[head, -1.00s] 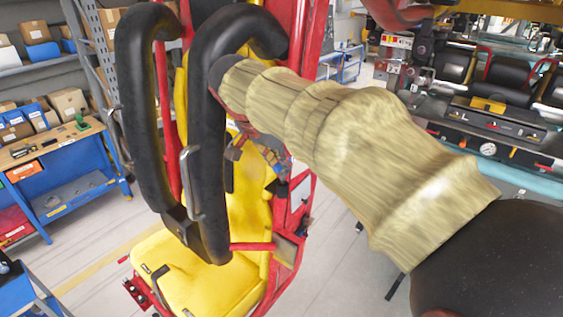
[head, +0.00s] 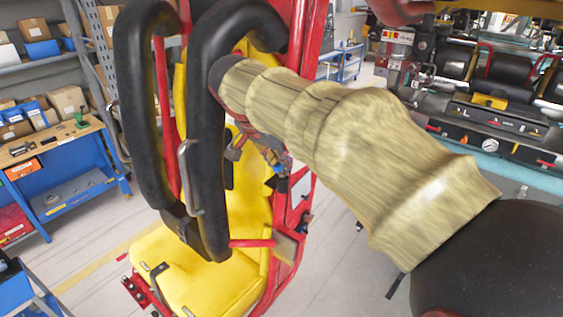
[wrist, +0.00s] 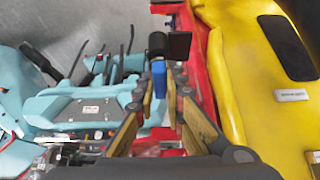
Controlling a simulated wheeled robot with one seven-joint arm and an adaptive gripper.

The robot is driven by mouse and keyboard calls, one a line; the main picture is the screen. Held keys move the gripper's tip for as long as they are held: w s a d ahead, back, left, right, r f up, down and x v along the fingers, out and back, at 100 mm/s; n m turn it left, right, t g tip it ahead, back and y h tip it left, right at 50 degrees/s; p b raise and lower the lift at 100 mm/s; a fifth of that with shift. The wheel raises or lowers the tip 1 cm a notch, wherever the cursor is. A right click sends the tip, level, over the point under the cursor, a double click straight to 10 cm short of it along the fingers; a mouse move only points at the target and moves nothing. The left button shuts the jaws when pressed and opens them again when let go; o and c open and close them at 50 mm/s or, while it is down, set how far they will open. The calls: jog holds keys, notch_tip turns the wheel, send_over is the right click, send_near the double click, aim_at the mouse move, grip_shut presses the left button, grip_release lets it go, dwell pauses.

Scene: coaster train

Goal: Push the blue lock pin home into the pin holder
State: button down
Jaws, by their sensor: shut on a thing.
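In the wrist view my gripper (wrist: 159,88) is shut on the blue lock pin (wrist: 158,72), whose small blue body shows between the fingertips. A black cylinder (wrist: 157,44) stands just beyond the blue part, with a dark block beside it to the right. I cannot tell whether that block is the pin holder, nor how deep the pin sits.
The black padded restraint (head: 208,130) stands close to my arm in the head view. The yellow seat (head: 215,270) and its red frame (head: 300,215) lie below and beyond. A blue workbench (head: 80,190) is at the left. Light blue machinery (wrist: 85,105) fills the wrist view's left.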

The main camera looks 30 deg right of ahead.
jog(key=shift+f+b, duration=0.5)
jog(key=shift+f, duration=0.05)
jog(key=c, duration=1.8)
grip_release()
jog(key=shift+c, duration=0.2)
jog(key=o, duration=0.4)
jog(key=o, duration=0.4)
jog(key=shift+o, duration=0.3)
jog(key=shift+r, duration=0.1)
jog(key=p+v, duration=0.3)
jog(key=v, duration=0.4)
